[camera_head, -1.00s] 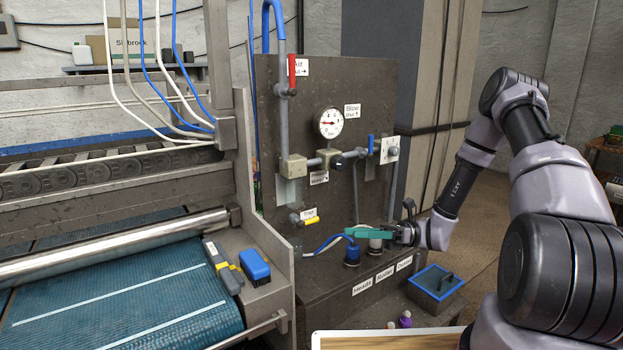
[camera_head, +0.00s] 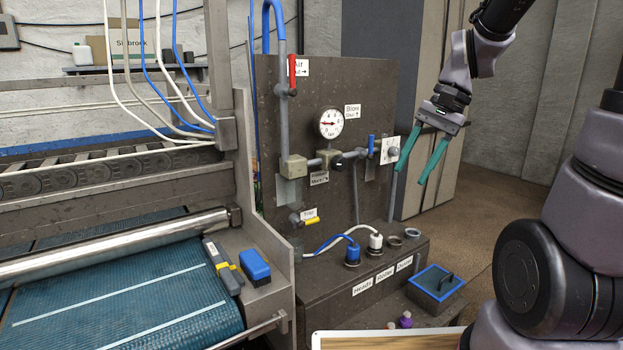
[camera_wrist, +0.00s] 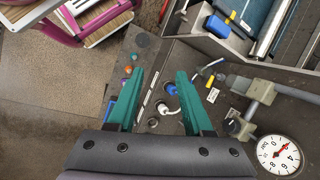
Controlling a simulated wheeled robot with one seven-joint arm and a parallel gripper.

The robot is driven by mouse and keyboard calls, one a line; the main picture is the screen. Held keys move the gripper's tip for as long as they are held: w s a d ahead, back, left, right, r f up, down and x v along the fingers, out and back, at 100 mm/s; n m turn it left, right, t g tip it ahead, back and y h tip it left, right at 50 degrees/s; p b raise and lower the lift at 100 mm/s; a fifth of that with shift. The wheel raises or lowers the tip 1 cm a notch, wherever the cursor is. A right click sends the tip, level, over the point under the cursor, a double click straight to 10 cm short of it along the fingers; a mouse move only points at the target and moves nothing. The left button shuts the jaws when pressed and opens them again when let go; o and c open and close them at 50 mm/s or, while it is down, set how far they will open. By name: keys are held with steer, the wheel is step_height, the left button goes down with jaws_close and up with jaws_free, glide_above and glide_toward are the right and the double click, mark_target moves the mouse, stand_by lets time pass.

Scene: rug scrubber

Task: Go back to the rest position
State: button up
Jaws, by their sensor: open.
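My gripper (camera_head: 433,158) is raised at the right of the panel, its two green fingers spread apart with nothing between them. It hangs in the air above and to the right of the connector box (camera_head: 340,288). In the wrist view my gripper (camera_wrist: 160,92) shows both green fingers apart, with the box beyond them. A blue plug (camera_head: 352,254) and a white plug (camera_head: 375,242) stand upright in the box, each with a hose. They also show in the wrist view, the white plug (camera_wrist: 165,110) between the fingers' lines of sight.
The dark panel (camera_head: 285,130) carries a gauge (camera_head: 331,123), pipes and valves. The rug machine (camera_head: 120,290) stands at the left with a blue brush (camera_head: 255,266) on its edge. Open floor lies at the right.

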steer(key=s+d+r+n+t+h, duration=0.1)
steer(key=s+d+r+t, duration=0.1)
steer(key=r, duration=0.3)
steer(key=s+d+r+n+t+h, duration=0.1)
steer(key=s+d+r+t, duration=0.1)
steer(key=r+t, duration=0.3)
steer(key=shift+s+d+r+n, duration=0.25)
steer(key=shift+s+n, duration=0.15)
steer(key=shift+s, duration=0.2)
